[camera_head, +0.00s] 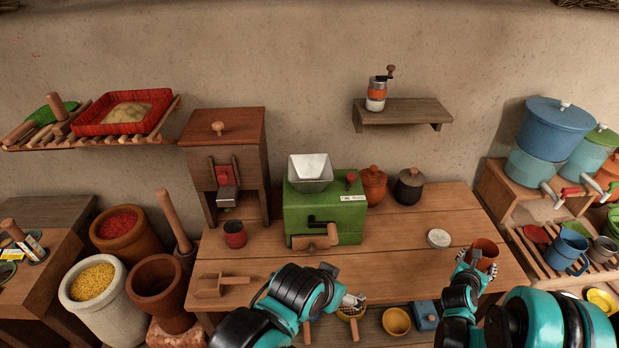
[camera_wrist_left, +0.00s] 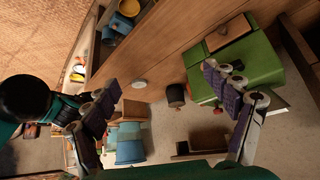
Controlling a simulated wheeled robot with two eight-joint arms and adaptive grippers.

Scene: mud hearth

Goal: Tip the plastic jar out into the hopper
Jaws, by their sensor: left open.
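The hopper (camera_head: 310,172) is a pale metal funnel on top of the green mill (camera_head: 325,215), which stands mid-table; the mill also shows in the left wrist view (camera_wrist_left: 245,68). The plastic jar (camera_head: 485,251), with reddish-brown contents, is at the table's right side. My right gripper (camera_head: 477,264) has its fingers around the jar and seems shut on it; the jar partly hides them. A white round lid (camera_head: 438,238) lies left of the jar; it shows in the left wrist view too (camera_wrist_left: 139,84). My left gripper (camera_head: 352,301) is open and empty by the table's front edge.
Two lidded pots, one orange (camera_head: 373,186) and one dark (camera_head: 409,187), stand right of the mill. A red tin (camera_head: 235,234) and wooden scoop (camera_head: 222,283) are on the left. A wall shelf (camera_head: 402,113) hangs above. The table between mill and lid is clear.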

